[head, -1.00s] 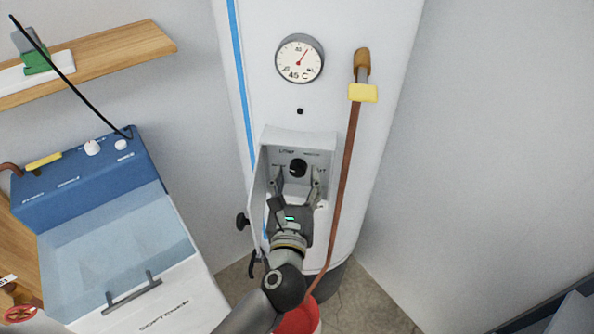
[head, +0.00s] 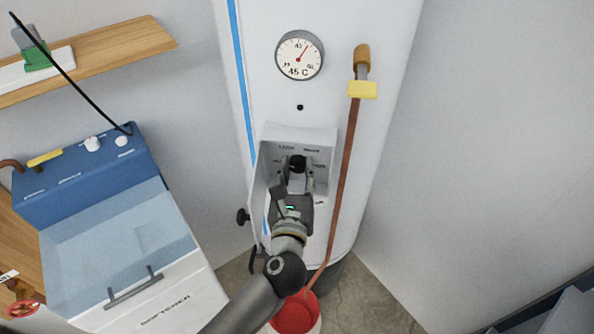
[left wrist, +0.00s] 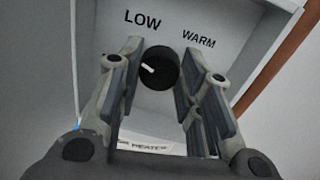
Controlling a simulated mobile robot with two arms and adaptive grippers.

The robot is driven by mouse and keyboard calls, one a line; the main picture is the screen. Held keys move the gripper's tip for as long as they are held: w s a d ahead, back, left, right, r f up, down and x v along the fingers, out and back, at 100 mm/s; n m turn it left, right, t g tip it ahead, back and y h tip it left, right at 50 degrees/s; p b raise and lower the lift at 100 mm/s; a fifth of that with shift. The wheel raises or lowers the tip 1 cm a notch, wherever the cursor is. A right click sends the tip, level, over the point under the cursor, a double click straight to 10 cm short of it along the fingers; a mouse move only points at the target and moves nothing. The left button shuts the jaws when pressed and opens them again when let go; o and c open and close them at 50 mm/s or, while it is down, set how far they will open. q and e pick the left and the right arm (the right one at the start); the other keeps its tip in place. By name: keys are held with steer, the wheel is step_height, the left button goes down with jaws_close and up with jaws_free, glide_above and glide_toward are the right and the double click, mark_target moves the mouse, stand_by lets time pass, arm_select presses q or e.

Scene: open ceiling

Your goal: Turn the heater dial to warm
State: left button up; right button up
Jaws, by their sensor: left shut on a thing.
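The heater dial (head: 297,163) is a round black knob on the panel inside the open-fronted box (head: 327,143) on the white tank. In the left wrist view the dial (left wrist: 162,70) has a white mark on its left side, pointing up and left toward the word LOW (left wrist: 142,18). The word WARM (left wrist: 199,39) is printed up and right of the dial. My left gripper (head: 296,181) reaches into the box from below. Its fingers, also in the left wrist view (left wrist: 163,75), are shut on the dial from both sides. My right gripper is not in view.
A round gauge (head: 299,56) reading 45 C is above the box. A copper pipe (head: 344,190) with a yellow tag runs close to its right. A blue-and-white softener (head: 80,180) stands at the left, and a red bucket (head: 297,315) below.

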arm_select(q)
steer(key=m+p, duration=0.3)
steer(key=m, duration=0.1)
steer(key=m+p, duration=0.3)
steer(key=m, duration=0.2)
steer(key=m+h+p, duration=0.1)
steer(key=m+p, duration=0.1)
steer(key=m, duration=0.3)
steer(key=shift+f+m+p, duration=0.1)
steer(key=shift+m+p, duration=0.3)
steer(key=m+p, duration=0.2)
steer(key=m, duration=0.3)
steer(key=shift+f+t, duration=0.15)
steer(key=shift+t, duration=0.15)
steer(key=shift+h, duration=0.3)
steer(key=o, duration=1)
steer(key=shift+m, duration=0.3)
steer(key=shift+o, duration=0.2)
